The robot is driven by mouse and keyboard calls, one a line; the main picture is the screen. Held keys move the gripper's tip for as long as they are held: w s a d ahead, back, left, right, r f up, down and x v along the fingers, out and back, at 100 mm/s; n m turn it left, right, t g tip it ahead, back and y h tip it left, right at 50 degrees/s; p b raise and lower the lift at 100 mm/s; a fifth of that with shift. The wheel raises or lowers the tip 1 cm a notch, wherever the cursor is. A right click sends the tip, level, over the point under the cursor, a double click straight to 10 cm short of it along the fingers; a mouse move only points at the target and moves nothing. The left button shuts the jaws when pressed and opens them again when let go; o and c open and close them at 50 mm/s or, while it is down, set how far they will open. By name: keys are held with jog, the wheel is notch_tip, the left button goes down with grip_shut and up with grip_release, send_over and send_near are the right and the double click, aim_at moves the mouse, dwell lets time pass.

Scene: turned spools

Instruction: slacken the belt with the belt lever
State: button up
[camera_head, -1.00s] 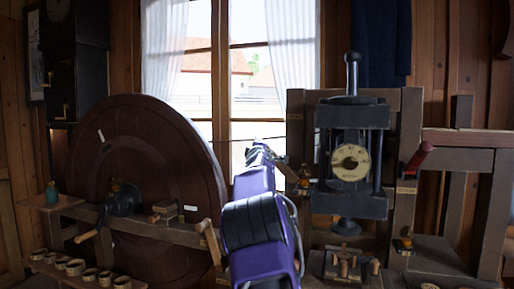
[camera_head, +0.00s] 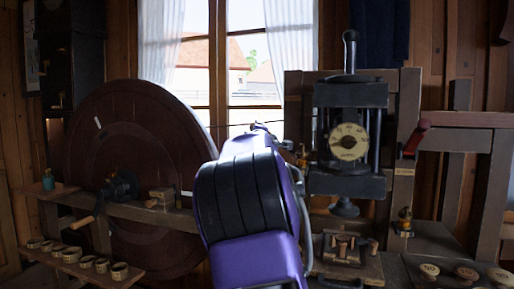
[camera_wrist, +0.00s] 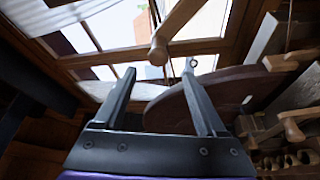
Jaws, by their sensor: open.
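A wooden lever with a rounded end (camera_wrist: 160,48), which looks like the belt lever, shows at the top of the wrist view. Its end lies beyond and between my fingertips, with no contact visible. My gripper (camera_wrist: 160,73) is open and empty, its two grey fingers spread apart. In the head view my purple arm hides the gripper and this lever. A thin dark cord, perhaps the belt (camera_head: 222,125), runs beside the large dark wheel (camera_head: 120,175); the wheel also shows in the wrist view (camera_wrist: 225,95). Whether the belt is tight cannot be told.
A black press with a round dial (camera_head: 348,141) stands right of my arm. A red-handled lever (camera_head: 416,137) sits on the frame farther right. A crank (camera_head: 88,219) and a shelf of small cups (camera_head: 80,259) are at the left. Numbered discs (camera_head: 466,273) lie at lower right.

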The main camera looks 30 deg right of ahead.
jog(key=b+v, duration=0.3)
jog(key=v, duration=0.5)
dwell(0.4)
